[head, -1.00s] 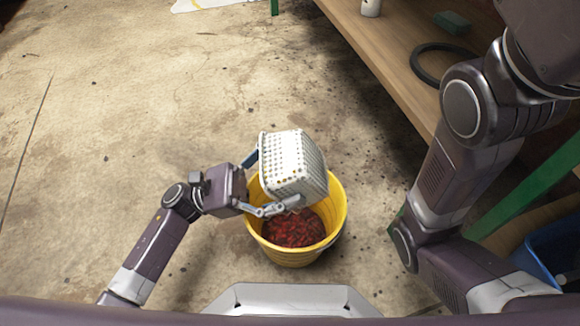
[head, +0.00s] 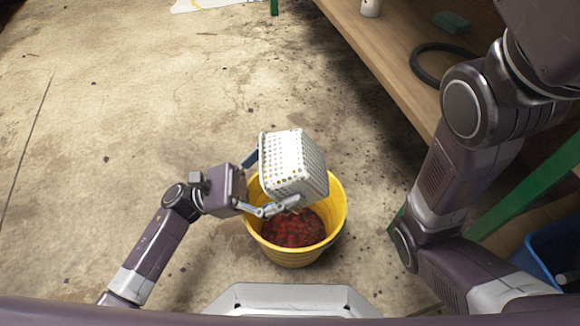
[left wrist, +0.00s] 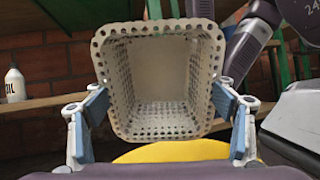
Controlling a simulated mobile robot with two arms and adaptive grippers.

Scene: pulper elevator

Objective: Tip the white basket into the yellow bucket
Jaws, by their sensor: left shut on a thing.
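The white basket (head: 291,163) is tipped over above the yellow bucket (head: 336,219), its perforated bottom and side facing up in the head view. My left gripper (head: 268,184) is shut on the basket, with a finger on either side. In the left wrist view the basket (left wrist: 162,130) shows its open mouth to the camera and looks empty inside. The bucket's yellow rim (left wrist: 175,152) shows below it. Red contents (head: 292,229) lie in the bottom of the bucket. My right arm shows at the right of the head view, but its gripper is out of view.
A wooden bench (head: 385,65) stands at the upper right, with a black ring (head: 418,76), a green block (head: 451,22) and a white bottle (head: 371,7). A blue container (head: 553,250) sits at the lower right. The concrete floor on the left is clear.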

